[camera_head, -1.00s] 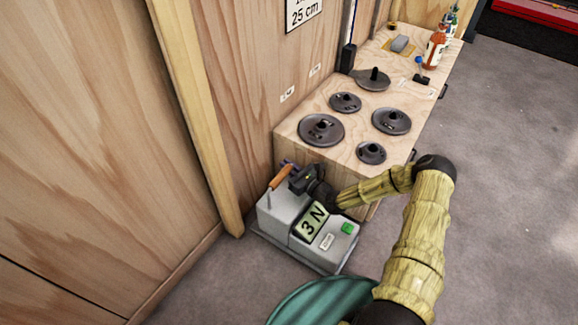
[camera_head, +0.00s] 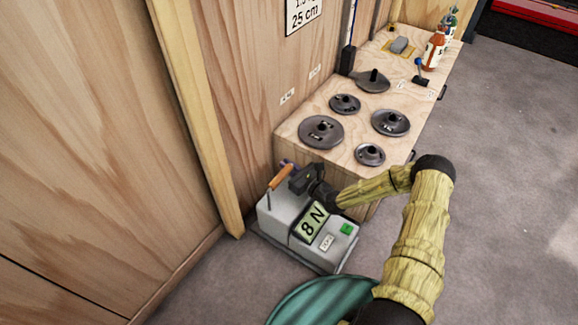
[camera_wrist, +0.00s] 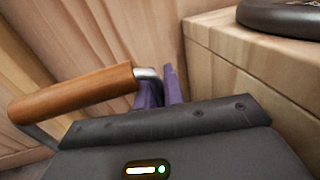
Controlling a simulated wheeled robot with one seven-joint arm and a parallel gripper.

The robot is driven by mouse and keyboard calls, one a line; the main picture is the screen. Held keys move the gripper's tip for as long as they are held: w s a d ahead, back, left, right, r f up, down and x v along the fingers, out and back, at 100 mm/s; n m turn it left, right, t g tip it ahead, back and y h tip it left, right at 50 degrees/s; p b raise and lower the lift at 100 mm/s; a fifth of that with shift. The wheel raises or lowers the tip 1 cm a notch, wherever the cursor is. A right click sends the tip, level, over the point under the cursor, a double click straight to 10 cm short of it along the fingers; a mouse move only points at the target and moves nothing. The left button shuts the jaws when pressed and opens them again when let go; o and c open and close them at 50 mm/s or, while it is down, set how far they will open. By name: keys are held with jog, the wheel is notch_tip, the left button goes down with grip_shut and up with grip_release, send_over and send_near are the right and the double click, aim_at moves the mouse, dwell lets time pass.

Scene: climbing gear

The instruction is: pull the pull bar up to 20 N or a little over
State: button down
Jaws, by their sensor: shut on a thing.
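The pull bar (camera_head: 279,177) has an orange-brown wooden grip on a metal frame above a grey force gauge box (camera_head: 283,214). The gauge display (camera_head: 313,222) reads 8 N. In the wrist view the wooden grip (camera_wrist: 75,93) lies at the left, with its bent metal end beside purple fingers. My gripper (camera_head: 290,164) is at the bar's right end in the head view. Purple fingers also show in the wrist view (camera_wrist: 160,90). They are shut on the bar, though the dark gripper body hides the exact contact.
A wooden bench (camera_head: 295,134) stands right behind the gauge, with several dark weight plates on top. One plate (camera_wrist: 285,18) is close by in the wrist view. A plywood wall (camera_head: 175,150) rises to the left. Grey floor (camera_head: 500,200) is clear at right.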

jog(key=shift+s+a+r+p, duration=0.15)
jog(key=shift+r+p, duration=0.55)
jog(key=shift+p, duration=0.1)
dwell(0.5)
jog(key=shift+f, duration=0.1)
dwell(0.4)
jog(key=shift+f+b, duration=0.55)
jog(key=shift+f, duration=0.8)
jog(key=c, duration=1.4)
grip_release()
jog(key=shift+c, duration=0.2)
jog(key=shift+s+d+r+p, duration=0.15)
jog(key=shift+s+d+p, duration=0.05)
jog(key=shift+d+p, duration=0.15)
jog(key=p+v, duration=0.7)
jog(key=v, duration=0.9)
jog(key=shift+s+d, duration=0.2)
jog(key=shift+s, duration=0.05)
